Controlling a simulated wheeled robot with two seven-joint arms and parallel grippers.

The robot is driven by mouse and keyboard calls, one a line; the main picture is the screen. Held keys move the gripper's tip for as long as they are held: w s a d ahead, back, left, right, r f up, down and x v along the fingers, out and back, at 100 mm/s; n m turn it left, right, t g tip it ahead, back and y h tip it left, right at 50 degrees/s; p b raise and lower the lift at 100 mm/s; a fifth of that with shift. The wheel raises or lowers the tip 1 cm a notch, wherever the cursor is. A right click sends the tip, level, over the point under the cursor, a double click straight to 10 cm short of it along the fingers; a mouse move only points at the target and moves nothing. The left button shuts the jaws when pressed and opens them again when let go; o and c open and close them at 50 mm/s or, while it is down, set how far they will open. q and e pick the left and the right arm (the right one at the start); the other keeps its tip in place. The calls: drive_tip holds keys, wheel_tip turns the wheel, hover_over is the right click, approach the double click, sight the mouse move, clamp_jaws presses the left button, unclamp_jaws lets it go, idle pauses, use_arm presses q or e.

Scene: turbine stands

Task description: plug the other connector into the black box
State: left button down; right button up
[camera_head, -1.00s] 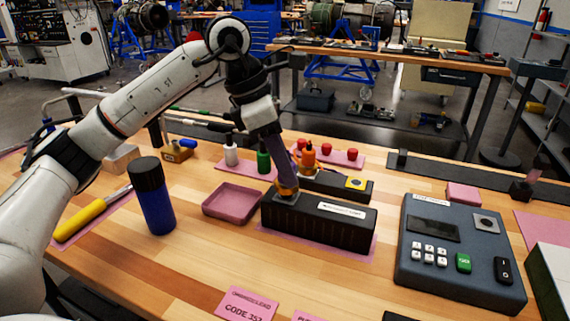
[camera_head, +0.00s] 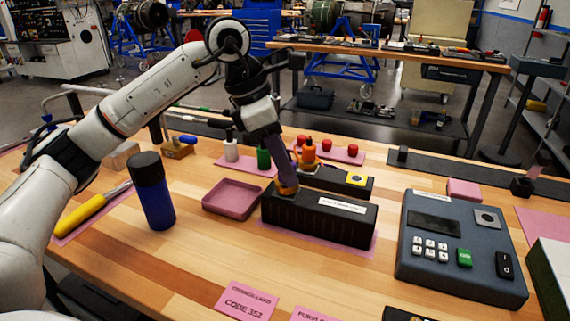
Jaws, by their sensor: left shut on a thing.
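The black box (camera_head: 330,222) with a white label stands on a pink mat in the middle of the workbench. My left gripper (camera_head: 285,187) points down at the left end of the box's top. It is shut on a small orange-yellow connector (camera_head: 288,191), mostly hidden by the fingers. The connector's lower end meets the top of the box, but I cannot tell whether it is seated. A second orange piece (camera_head: 308,155) stands upright just behind, near a low black block (camera_head: 345,184) with a yellow square. My right gripper is not in view.
A grey keypad unit (camera_head: 458,245) stands at the right. Red caps (camera_head: 339,146) and small bottles stand behind. The bench in front of the box is mostly clear.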

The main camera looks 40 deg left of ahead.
use_arm(q)
drive_tip(key=shift+f, duration=0.35)
drive_tip(key=shift+s+f, duration=0.15)
drive_tip(key=shift+f, duration=0.05)
drive_tip(key=c, duration=1.4)
unclamp_jaws()
drive_tip(key=shift+o, duration=1.1)
drive_tip(key=shift+d, duration=0.15)
